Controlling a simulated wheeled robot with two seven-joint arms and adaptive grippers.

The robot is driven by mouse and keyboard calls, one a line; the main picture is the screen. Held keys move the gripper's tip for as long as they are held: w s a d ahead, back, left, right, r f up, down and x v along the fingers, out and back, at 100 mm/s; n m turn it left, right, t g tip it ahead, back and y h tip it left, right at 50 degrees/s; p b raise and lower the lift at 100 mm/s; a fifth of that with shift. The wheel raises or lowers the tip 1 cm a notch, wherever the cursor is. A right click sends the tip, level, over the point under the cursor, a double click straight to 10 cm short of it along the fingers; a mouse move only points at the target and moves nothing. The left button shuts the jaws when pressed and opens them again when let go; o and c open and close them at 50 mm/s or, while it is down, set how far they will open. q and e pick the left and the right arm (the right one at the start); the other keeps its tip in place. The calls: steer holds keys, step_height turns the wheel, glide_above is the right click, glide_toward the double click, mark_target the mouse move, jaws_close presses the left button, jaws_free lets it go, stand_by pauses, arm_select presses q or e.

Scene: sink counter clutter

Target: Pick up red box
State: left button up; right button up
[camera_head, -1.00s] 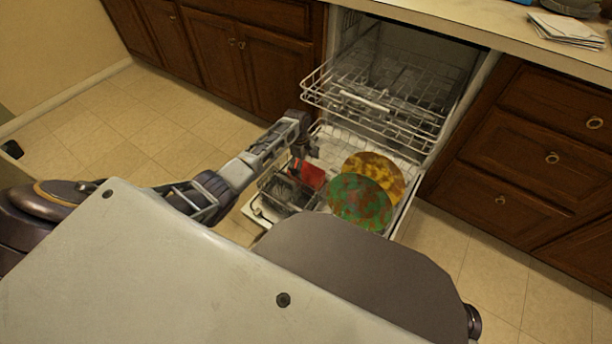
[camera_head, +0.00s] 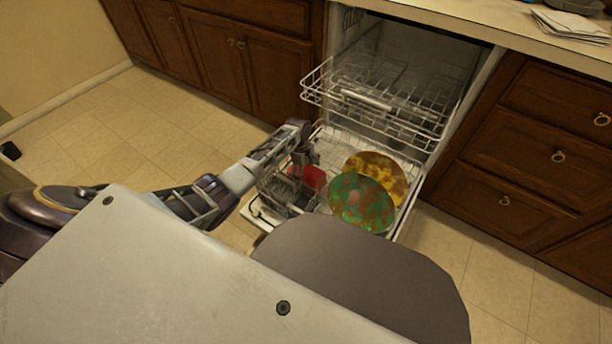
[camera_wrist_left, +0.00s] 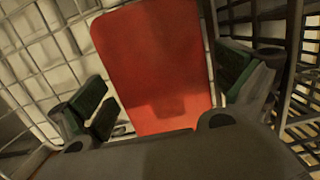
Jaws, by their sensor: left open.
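The red box (camera_head: 313,178) is in the lower dishwasher rack, beside the cutlery basket and left of the plates. In the left wrist view the red box (camera_wrist_left: 158,65) stands large between the fingers, its lower end hidden behind my gripper's palm. My left gripper (camera_head: 300,172) reaches down into the rack at the box. In the left wrist view the left gripper (camera_wrist_left: 165,95) is open, with one green-padded finger on each side of the box and gaps visible at both sides. My right gripper is not in view.
A green-brown plate (camera_head: 360,203) and a yellow-brown plate (camera_head: 376,174) stand right of the box. The dark cutlery basket (camera_head: 285,192) is close on the left. The pulled-out upper rack (camera_head: 380,100) overhangs behind. Wooden cabinets flank the dishwasher.

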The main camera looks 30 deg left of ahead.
mark_target(306, 172)
arm_select(q)
steer(key=c, duration=0.9)
steer(key=shift+r, duration=0.2)
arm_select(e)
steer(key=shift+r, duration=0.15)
arm_select(q)
steer(key=shift+r+p, duration=0.45)
steer(key=shift+r, duration=0.05)
step_height(306, 172, up, 7)
steer(key=p, duration=0.3)
steer(key=shift+p, duration=0.4)
steer(key=shift+r+p, duration=0.35)
steer(key=shift+r, duration=0.45)
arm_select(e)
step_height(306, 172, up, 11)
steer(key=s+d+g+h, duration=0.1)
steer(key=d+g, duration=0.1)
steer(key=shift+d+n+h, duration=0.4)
arm_select(q)
steer(key=shift+r, duration=0.1)
